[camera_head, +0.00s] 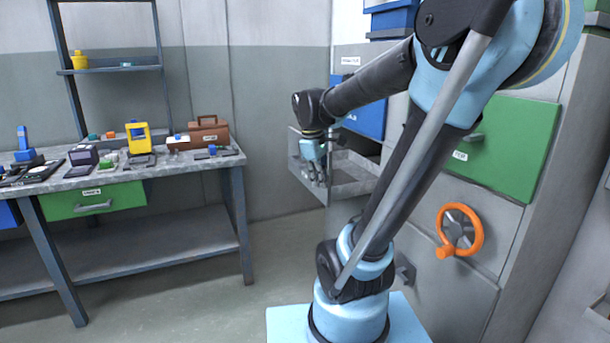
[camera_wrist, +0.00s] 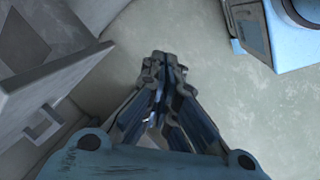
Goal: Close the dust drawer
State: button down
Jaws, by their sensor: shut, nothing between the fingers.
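The pulled-out grey drawer (camera_head: 356,188) sticks out of the grey cabinet in the head view, with part of its open inside showing. I take it to be the dust drawer; I see no readable label on it. In the wrist view its front (camera_wrist: 60,75) is at the left, with a bar handle (camera_wrist: 42,122). My gripper (camera_head: 317,182) hangs pointing down by the drawer's front and overlaps it in the head view. In the wrist view my gripper's fingers (camera_wrist: 164,62) are together and empty, over floor, to the right of the drawer front and apart from its handle.
A green drawer front (camera_head: 510,150) and an orange handwheel (camera_head: 460,230) are on the cabinet at right. A blue panel (camera_head: 365,112) is above the open drawer. A workbench (camera_head: 200,163) with tools stands at left. Floor (camera_head: 280,240) between bench and drawer is clear.

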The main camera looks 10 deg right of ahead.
jog(key=w+a+r+n+h, duration=0.1)
jog(key=w+a+n, duration=0.35)
jog(key=w, duration=0.55)
jog(key=w+a+r+n+h, duration=0.15)
jog(key=w+a+n, duration=0.35)
jog(key=w, duration=0.5)
jog(key=w+d+f+n, duration=0.1)
jog(key=d+f, duration=0.7)
jog(key=shift+w+d+f, duration=0.25)
jog(key=shift+w+f, duration=0.1)
